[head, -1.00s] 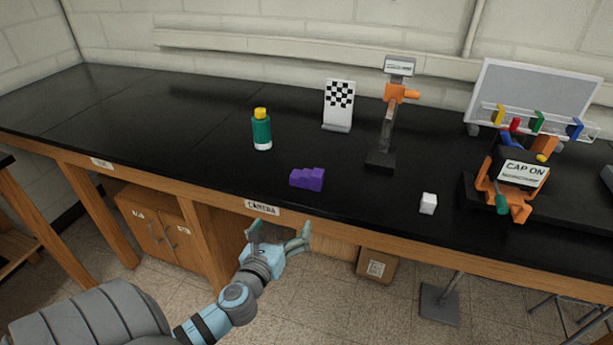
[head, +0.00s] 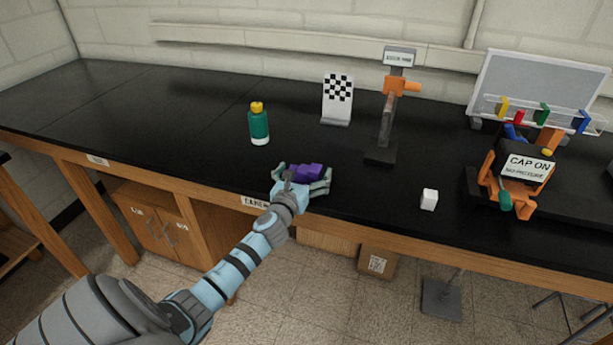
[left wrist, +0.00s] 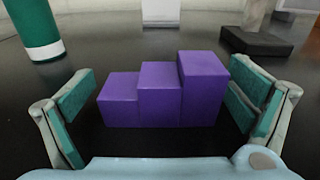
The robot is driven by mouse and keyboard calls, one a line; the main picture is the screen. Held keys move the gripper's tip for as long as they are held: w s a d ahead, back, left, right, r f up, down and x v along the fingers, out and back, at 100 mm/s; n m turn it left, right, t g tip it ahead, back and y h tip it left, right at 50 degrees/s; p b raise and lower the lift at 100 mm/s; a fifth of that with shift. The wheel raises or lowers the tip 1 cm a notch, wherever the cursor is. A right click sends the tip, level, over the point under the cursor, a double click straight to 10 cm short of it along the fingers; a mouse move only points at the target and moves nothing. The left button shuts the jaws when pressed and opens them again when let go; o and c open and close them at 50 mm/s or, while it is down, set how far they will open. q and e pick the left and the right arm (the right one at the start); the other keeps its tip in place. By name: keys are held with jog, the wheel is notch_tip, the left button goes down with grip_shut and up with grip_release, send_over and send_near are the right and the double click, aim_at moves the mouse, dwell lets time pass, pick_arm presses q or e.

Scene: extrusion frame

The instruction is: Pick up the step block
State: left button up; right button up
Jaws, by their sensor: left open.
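The purple step block (head: 308,171) rests on the black bench top near its front edge. In the left wrist view the step block (left wrist: 162,92) shows three steps rising to the right. My left gripper (head: 303,177) is open, with one finger on each side of the block. In the left wrist view the left gripper (left wrist: 160,105) has a visible gap between each finger pad and the block. The block's lower front is hidden by the gripper in the head view. My right gripper is not in view.
A green bottle with a yellow cap (head: 259,124) stands behind and left of the block. A checkered board (head: 337,98) and an orange-clamped stand (head: 382,150) are behind it. The bench's left side is clear.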

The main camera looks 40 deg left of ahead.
pick_arm(q)
jog(key=shift+s+r, duration=0.15)
jog(key=shift+s, duration=0.05)
jog(key=c, duration=1.4)
